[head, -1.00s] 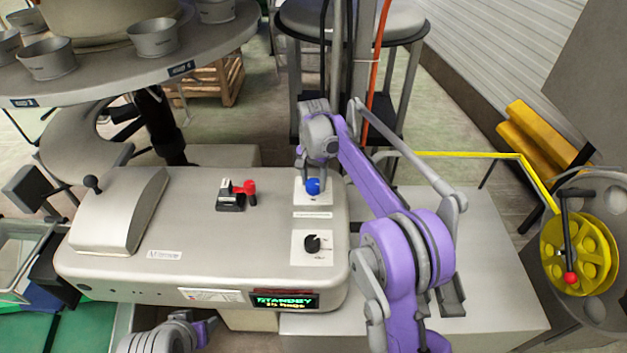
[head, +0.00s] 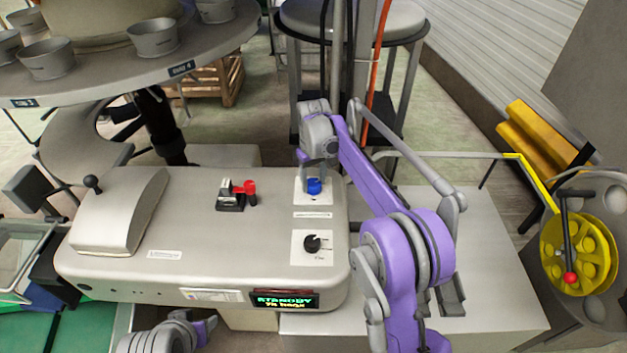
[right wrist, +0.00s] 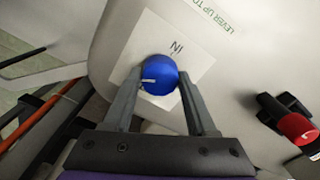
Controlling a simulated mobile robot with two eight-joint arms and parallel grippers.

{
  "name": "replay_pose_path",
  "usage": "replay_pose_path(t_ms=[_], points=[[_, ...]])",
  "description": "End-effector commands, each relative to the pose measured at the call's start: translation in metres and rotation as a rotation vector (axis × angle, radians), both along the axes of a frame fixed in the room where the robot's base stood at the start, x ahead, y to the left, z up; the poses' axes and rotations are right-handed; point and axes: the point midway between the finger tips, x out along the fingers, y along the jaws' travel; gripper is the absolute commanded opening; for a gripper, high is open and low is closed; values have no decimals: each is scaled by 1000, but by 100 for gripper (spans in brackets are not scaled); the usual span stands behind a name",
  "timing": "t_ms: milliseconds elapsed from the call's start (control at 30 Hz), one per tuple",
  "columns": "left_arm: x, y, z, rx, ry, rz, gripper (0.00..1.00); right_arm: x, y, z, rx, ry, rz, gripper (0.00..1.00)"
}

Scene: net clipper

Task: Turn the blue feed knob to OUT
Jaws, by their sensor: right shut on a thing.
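The blue feed knob (head: 314,186) sits on a white label plate on top of the grey machine. It also shows in the right wrist view (right wrist: 158,76), with a short white mark pointing left in the picture. The word IN is printed on the plate beside it, upside down in that view. My right gripper (right wrist: 160,84) is shut on the knob, one finger on each side. In the head view the right gripper (head: 315,180) comes down on the knob from behind. Part of my left arm shows at the bottom edge; its jaws are not visible.
A red-handled lever (head: 244,188) stands left of the knob. A black dial (head: 312,243) is in front of it, and a lit STANDBY display (head: 285,300) is on the front face. A yellow reel (head: 580,255) stands at the far right. The round table (head: 120,85) is behind.

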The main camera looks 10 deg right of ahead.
Motion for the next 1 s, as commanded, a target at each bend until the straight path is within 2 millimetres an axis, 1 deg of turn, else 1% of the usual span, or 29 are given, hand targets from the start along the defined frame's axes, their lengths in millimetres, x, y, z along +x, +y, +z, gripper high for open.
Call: replay_pose_path(t_ms=[700, 1000], points=[[0, 0, 1, 0, -1, 0, 50, 0, 0, 0, 0, -1, 677, 2], [1, 0, 1, 0, -1, 0, 50, 0, 0, 0, 0, -1, 915, 2]])
